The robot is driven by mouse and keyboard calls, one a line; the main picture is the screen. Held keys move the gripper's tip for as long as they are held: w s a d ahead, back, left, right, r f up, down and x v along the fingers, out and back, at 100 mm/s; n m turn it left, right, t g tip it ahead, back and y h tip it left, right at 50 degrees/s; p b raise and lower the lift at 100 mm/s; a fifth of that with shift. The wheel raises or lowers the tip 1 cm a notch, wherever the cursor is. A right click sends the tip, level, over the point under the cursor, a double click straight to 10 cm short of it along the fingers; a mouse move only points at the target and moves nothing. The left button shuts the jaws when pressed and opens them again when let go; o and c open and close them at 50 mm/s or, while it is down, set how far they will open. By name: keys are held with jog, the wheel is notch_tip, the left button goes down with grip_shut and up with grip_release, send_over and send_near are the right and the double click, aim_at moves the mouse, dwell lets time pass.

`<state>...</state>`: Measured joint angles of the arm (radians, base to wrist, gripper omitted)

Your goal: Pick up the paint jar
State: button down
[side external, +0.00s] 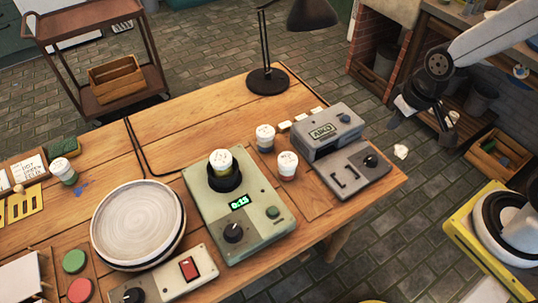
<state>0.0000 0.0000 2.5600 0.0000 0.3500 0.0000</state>
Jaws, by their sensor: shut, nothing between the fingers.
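Several white-lidded paint jars stand on the wooden table. One jar (221,162) sits in the round black holder of the green device (262,205), whose display is lit green. Two more jars, one with a dark base (265,138) and one with a reddish base (287,165), stand between that device and the grey machine. Another jar (63,171) with green paint is at the left, beside a blue smear. My gripper (436,118) is at the upper right, beyond the table's right edge and well away from every jar. It is shut and empty.
The grey machine (335,135) stands at the table's right end, nearest my gripper. A black lamp (268,80) stands at the back edge. A round plate (137,222) lies left of the green device. A wooden crate (497,160) is on the floor at right.

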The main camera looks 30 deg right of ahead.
dwell(0.3)
grip_release()
dwell(0.3)
jog(key=m+g+y, duration=0.5)
jog(key=m+y, duration=0.8)
jog(key=m, duration=0.3)
send_near(223, 156)
jog(key=x, duration=0.3)
jog(key=shift+x, duration=3.9)
